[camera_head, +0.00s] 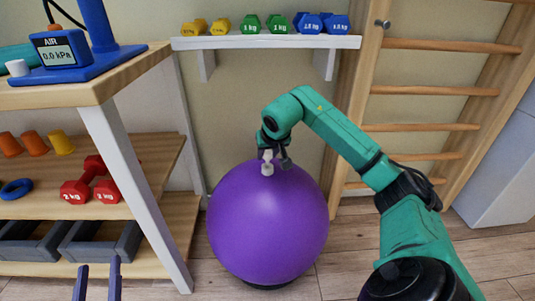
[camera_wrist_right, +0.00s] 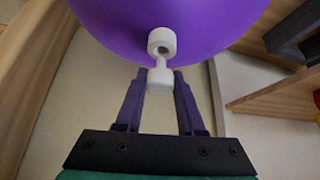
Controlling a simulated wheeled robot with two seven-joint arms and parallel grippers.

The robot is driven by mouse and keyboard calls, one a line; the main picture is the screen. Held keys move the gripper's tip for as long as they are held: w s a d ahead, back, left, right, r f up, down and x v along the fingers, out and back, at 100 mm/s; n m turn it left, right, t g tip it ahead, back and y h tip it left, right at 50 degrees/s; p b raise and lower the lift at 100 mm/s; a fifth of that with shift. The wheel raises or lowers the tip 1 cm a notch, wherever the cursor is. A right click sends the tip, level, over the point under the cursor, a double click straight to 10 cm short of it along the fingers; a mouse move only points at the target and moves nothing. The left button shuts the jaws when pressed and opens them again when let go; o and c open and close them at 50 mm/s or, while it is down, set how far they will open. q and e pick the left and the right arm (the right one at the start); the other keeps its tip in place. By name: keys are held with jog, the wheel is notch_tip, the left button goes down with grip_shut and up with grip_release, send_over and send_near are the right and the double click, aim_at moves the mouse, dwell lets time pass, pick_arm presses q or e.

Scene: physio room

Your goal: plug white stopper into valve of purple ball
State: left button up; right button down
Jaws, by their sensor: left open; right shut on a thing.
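The purple ball (camera_head: 268,225) stands on the floor in a dark ring base. Its white valve (camera_head: 267,169) sticks out near the top; in the right wrist view the valve (camera_wrist_right: 161,42) shows a dark open hole. My right gripper (camera_wrist_right: 160,76) is shut on the white stopper (camera_wrist_right: 160,82). The stopper's narrow end points at the valve and overlaps its lower rim in the picture; I cannot tell whether they touch. In the head view the stopper (camera_head: 267,155) shows just above the valve. My left gripper (camera_head: 98,284) is open and empty at the bottom left.
A wooden shelf unit (camera_head: 125,75) stands left, with a blue air pump (camera_head: 62,55) and small white cylinder (camera_head: 17,67) on top, red dumbbells (camera_head: 90,184) and grey bins below. A wall shelf (camera_head: 265,42) holds dumbbells. Wall bars (camera_head: 430,91) stand behind my right arm.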

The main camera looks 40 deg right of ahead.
pick_arm(q)
jog(key=shift+s+f, duration=0.1)
jog(key=shift+f, duration=0.35)
pick_arm(e)
jog(key=shift+f, duration=0.15)
pick_arm(q)
jog(key=shift+f+b, duration=0.25)
jog(key=shift+b, duration=0.25)
pick_arm(e)
jog(key=shift+s+f, duration=0.1)
jog(key=shift+f, duration=0.85)
jog(key=shift+r+p, duration=0.95)
jog(key=shift+p, duration=0.25)
pick_arm(q)
notch_tip(320, 180, up, 2)
jog(key=shift+r, duration=0.15)
jog(key=shift+f+b, duration=0.35)
pick_arm(e)
jog(key=shift+f, duration=0.8)
jog(key=shift+f, duration=0.15)
pick_arm(q)
jog(key=shift+r, duration=0.15)
